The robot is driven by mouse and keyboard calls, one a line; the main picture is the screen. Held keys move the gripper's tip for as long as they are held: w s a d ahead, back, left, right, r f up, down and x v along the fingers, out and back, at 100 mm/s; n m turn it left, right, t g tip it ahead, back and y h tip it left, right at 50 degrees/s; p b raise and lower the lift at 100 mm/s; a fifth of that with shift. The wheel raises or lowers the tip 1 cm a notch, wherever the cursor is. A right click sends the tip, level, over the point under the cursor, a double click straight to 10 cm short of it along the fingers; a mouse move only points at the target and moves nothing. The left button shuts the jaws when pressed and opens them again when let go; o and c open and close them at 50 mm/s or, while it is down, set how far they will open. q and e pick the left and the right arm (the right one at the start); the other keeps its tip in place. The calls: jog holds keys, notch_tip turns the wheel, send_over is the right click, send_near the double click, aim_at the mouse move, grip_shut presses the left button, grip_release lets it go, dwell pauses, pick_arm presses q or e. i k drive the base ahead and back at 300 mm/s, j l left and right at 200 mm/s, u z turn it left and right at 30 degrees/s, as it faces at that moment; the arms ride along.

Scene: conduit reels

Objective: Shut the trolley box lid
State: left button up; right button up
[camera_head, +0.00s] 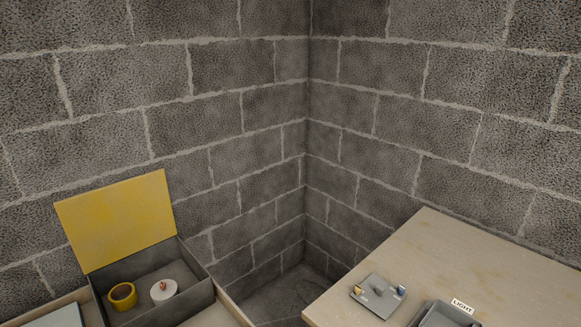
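The trolley box (195,300) is a dark grey open box at the lower left of the head view. Its yellow lid (118,219) stands raised at the box's back edge, leaning slightly back. Inside the box lie a yellow ring-shaped reel (123,296) and a white reel (165,291) with a small red piece on it. Neither of my grippers shows in this view.
The box rests on a light wooden surface (229,306); a pale flat item (55,316) lies left of it. A wooden table (446,255) at right holds a grey plate with small parts (377,297), a grey tray (440,316) and a "LIGHT" label (463,306). Block walls meet behind.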

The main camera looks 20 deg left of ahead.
aim_at(104, 226)
jog(key=u, duration=1.55)
